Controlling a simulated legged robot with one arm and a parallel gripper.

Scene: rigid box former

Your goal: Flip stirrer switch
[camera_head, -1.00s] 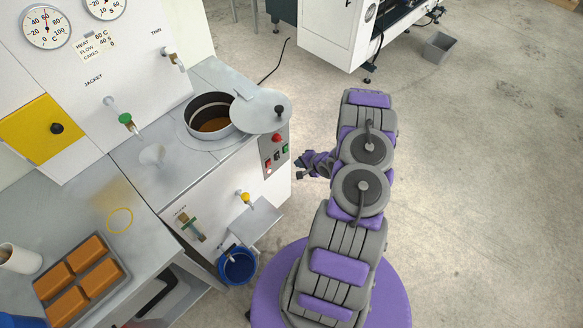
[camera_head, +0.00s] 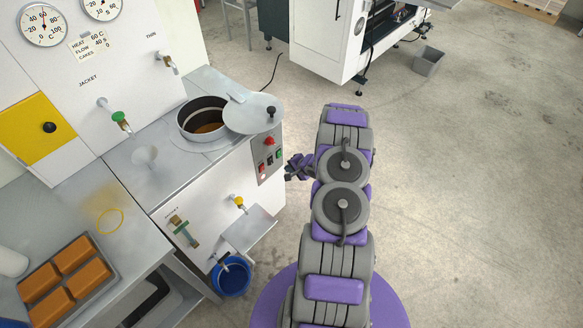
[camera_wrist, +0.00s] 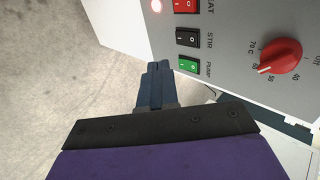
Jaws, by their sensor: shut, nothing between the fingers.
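The stirrer switch, a black rocker labelled "STIR" (camera_wrist: 187,39), sits on the grey control panel (camera_wrist: 228,40) between a red rocker (camera_wrist: 186,5) and a green "PUMP" rocker (camera_wrist: 188,66). In the head view, the panel (camera_head: 264,154) is on the machine's right front face, and the black switch (camera_head: 270,160) is small there. My gripper (camera_wrist: 158,66) is shut and empty, its dark fingertips just left of the green and black rockers in the wrist view. In the head view, my gripper (camera_head: 288,173) is close to the panel's right side. I cannot tell whether it touches.
A red knob (camera_wrist: 280,57) and a lit lamp (camera_wrist: 156,5) are on the panel. An open pot (camera_head: 204,122) with a tilted lid (camera_head: 252,114) stands above. A shelf (camera_head: 250,230) and blue bucket (camera_head: 232,277) are below.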

